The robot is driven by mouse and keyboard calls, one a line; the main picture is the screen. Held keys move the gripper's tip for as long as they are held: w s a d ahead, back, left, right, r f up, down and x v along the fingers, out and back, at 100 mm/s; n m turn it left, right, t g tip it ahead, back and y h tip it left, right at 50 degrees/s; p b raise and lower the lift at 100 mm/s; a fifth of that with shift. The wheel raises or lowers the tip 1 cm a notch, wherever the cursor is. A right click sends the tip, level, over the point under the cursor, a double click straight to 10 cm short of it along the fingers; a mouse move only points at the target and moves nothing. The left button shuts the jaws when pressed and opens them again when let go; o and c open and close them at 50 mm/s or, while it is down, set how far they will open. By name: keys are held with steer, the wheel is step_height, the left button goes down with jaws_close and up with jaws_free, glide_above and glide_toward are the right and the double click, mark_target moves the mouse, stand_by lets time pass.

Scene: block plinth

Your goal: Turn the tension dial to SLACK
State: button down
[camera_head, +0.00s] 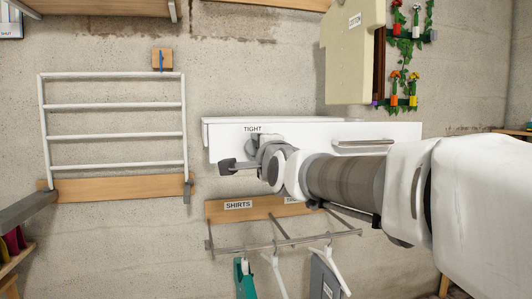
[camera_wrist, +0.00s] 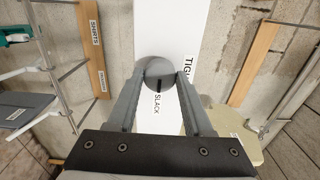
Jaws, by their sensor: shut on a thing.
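The tension dial (camera_wrist: 158,68) is a round grey knob on a white panel. In the wrist view my gripper (camera_wrist: 160,78) has its two fingers on either side of the knob, shut on it. A small dark mark shows at the knob's lower edge, on the side of the SLACK label (camera_wrist: 157,103). The TIGHT label (camera_wrist: 188,68) is to the right of the knob. In the head view the white panel (camera_head: 225,136) is on the wall, with the TIGHT label (camera_head: 252,129) showing. My arm hides the dial and the SLACK label there.
A white drying rack (camera_head: 115,135) is on the wall at left. Below the panel is a rail with hangers (camera_head: 285,243) under a wooden board marked SHIRTS (camera_head: 262,207).

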steer(key=shift+c, duration=1.6)
jaws_free()
steer(key=p+v, duration=0.2)
steer(key=v, duration=1.5)
steer(key=shift+s, duration=0.2)
steer(key=shift+r, duration=0.1)
steer(key=s+d+f+n+g+h, duration=0.2)
steer(key=s+d+f+n+g, duration=0.25)
steer(key=f, duration=0.35)
steer(key=s+d+f+n+g+h, duration=0.1)
steer(key=s+d+f+n+g, duration=0.3)
steer(key=f, duration=0.5)
steer(key=s+d+f+n+g+h, duration=0.2)
steer(key=s+d+f+n+g, duration=0.1)
steer(key=s+f+n, duration=0.4)
step_height(320, 180, up, 21)
steer(key=p, duration=2.2)
steer(key=shift+d, duration=0.2)
